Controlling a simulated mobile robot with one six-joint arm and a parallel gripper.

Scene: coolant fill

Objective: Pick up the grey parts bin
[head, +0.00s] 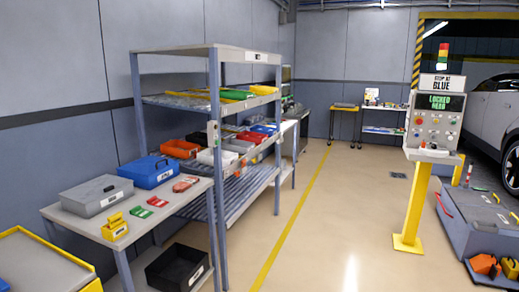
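A light grey open bin (213,157) sits on the middle shelf of the rack, partly behind the rack's front post. Another pale bin (237,146) stands just beyond it on the same shelf. I cannot tell from here which of them is the grey parts bin. A grey lidded case (97,195) with a label on its front lies on the near bench; it looks like a closed case, not an open bin. My gripper is not in view.
The rack shelf also holds orange (181,148), red (250,136) and blue (264,129) bins. A blue case (152,171) lies on the bench (185,203); a black bin (178,268) is below. A yellow-post console (412,210) stands right. The middle floor is clear.

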